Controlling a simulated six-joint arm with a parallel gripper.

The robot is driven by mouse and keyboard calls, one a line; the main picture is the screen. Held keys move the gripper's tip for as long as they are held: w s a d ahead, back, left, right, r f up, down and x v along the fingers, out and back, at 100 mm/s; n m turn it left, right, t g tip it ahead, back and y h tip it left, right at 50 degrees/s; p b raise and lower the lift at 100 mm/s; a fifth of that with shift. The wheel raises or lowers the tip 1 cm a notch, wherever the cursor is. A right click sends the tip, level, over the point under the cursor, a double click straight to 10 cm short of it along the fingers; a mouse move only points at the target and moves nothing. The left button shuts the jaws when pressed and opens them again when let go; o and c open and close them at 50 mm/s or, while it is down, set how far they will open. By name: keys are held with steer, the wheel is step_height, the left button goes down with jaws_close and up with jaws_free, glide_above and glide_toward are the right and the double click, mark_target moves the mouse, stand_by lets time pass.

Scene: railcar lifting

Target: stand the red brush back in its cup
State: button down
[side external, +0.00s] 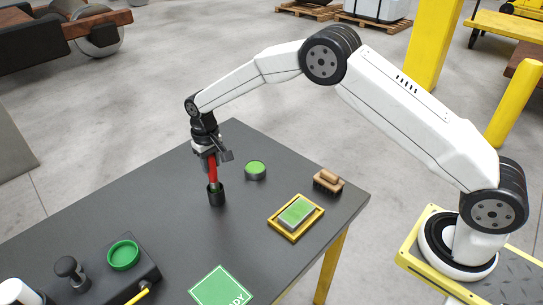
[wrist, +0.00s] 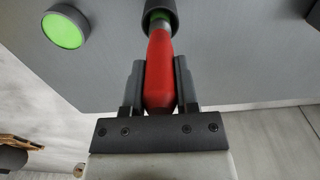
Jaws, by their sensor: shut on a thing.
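The red brush (side external: 213,170) is upright in my gripper (side external: 211,156), which is shut on its red handle. In the wrist view the red handle (wrist: 160,75) lies between the two dark fingers of my gripper (wrist: 160,80). The black cup (side external: 216,196) stands on the grey table directly below the brush. The brush's lower end is at the cup's mouth and appears to be inside it; how deep I cannot tell. In the wrist view the cup (wrist: 161,8) is at the top edge, around the brush's far end, with a bit of green showing.
A round green-topped tin (side external: 255,170) stands just right of the cup. A yellow tray (side external: 296,217) with a green-topped block and a brown scrubbing brush (side external: 328,182) are farther right. A green card (side external: 220,288) and a dark block with a green ring (side external: 123,255) lie nearer the front.

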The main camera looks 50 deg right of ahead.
steer(key=shift+f, duration=0.3)
stand_by(0.4)
steer(key=shift+c, duration=1.4)
jaws_free()
steer(key=shift+r, duration=0.1)
steer(key=shift+r, duration=3.8)
steer(key=shift+s+d, duration=0.1)
